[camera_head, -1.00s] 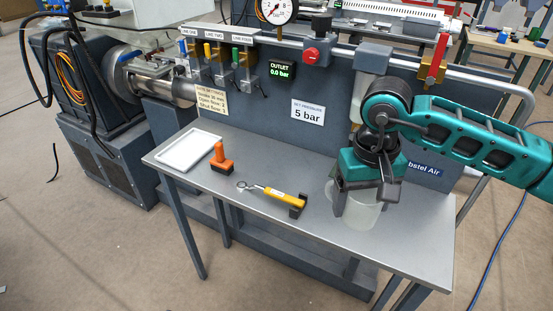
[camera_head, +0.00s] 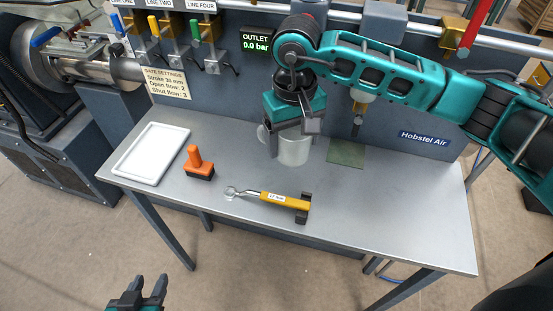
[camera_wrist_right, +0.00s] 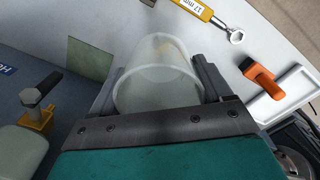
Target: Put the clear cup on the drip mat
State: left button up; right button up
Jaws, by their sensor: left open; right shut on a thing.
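The clear cup (camera_head: 294,151) is a translucent beaker with a handle on its left. My right gripper (camera_head: 290,135) is shut on it, one finger on each side; the cup also fills the space between the fingers in the right wrist view (camera_wrist_right: 160,75). I cannot tell if its base touches the table. The drip mat (camera_head: 346,153) is a flat green square just right of the cup, apart from it, near the back panel; it also shows in the right wrist view (camera_wrist_right: 90,59). My left gripper (camera_head: 138,287) is open and empty, below the table's front-left edge.
A filter bowl with a drain (camera_head: 358,118) hangs above the mat's back. An orange-handled tool (camera_head: 198,163) and a white tray (camera_head: 152,153) are at left. The table's right side (camera_head: 410,205) is clear.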

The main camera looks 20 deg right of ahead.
notch_tip(320, 180, down, 9)
jog(key=shift+f, duration=0.1)
dwell(0.3)
jog(key=shift+f, duration=0.1)
jog(key=o, duration=1)
jog(key=shift+s, duration=0.1)
